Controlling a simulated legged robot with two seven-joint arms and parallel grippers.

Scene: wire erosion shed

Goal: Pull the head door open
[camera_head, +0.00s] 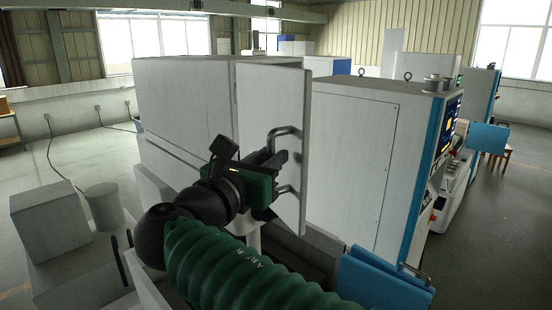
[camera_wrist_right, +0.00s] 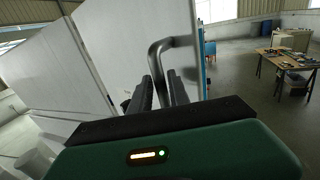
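The head door (camera_head: 268,95) is a tall light-grey panel on the machine, right of centre in the head view. It stands at an angle to the grey cabinet behind it, and also shows in the wrist view (camera_wrist_right: 122,40). A bent metal bar handle (camera_head: 284,131) is on its face; its upper bend shows in the wrist view (camera_wrist_right: 172,42). My right gripper (camera_head: 278,158) is at the handle, between its upper and lower bends. In the wrist view its two dark fingers (camera_wrist_right: 160,92) lie close on either side of the bar. My left gripper is not in view.
A large grey cabinet (camera_head: 185,100) stands left of the door, and a white and blue machine (camera_head: 345,150) stands to its right. A blue panel with a handle (camera_head: 385,280) is low in front. A grey box (camera_head: 52,220) and cylinder (camera_head: 103,205) stand at left.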

